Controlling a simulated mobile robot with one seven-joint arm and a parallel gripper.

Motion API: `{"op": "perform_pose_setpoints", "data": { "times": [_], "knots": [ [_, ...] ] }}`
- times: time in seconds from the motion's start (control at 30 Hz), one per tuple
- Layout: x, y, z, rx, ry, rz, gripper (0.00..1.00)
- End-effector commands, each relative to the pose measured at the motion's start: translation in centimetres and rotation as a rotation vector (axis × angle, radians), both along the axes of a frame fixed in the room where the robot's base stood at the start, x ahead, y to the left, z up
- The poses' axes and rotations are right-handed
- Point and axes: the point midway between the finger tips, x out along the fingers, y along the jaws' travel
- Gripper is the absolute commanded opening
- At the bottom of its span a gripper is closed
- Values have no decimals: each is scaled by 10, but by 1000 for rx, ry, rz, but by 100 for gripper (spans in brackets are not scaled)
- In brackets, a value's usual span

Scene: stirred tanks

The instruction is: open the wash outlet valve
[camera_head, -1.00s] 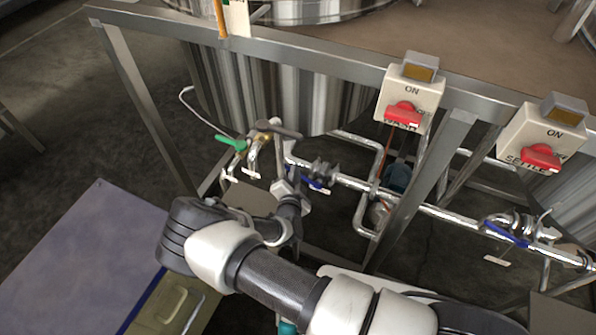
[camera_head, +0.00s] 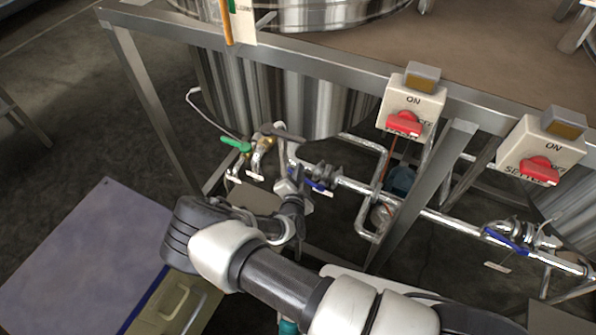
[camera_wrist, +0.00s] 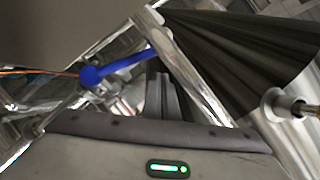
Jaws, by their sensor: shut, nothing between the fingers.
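A valve with a blue lever (camera_head: 314,184) sits on the metal pipe below the left tank, under the switch box whose label is partly hidden. I take it for the wash outlet valve; its tag is unreadable. The blue lever (camera_wrist: 122,68) also shows in the wrist view, slanting from a round hub at left up to the right. My gripper (camera_head: 290,187) is just left of the lever in the head view, shut and empty. In the wrist view my gripper (camera_wrist: 162,95) points at the area just below the lever's free end. Whether they touch I cannot tell.
A green-handled valve (camera_head: 236,145) is to the left. A second blue-lever valve (camera_head: 506,241) is on the pipe at right. Switch boxes with red knobs (camera_head: 404,123) hang on the steel frame (camera_head: 330,62). A frame leg (camera_head: 425,195) stands right of my gripper.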

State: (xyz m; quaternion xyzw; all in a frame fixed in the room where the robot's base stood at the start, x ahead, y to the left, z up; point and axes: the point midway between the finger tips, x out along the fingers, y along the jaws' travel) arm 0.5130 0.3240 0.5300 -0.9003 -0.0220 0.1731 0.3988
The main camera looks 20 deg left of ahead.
Motion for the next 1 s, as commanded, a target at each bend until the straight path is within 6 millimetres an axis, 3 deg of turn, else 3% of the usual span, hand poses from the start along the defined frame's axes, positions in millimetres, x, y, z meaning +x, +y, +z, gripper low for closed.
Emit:
{"op": "perform_pose_setpoints", "data": {
  "times": [0.03,0.07,0.3,0.5,0.7,1.0],
  "knots": [
    [0,-1,20,0,0,-2,0],
    [0,-2,26,0,-1,-4,0],
    [-51,-2,44,-1,1,-2,0],
    [-80,-2,56,0,0,-5,0],
    [-91,-3,59,0,0,-6,0],
    [-92,-3,59,0,0,-6,0]
  ]
}}
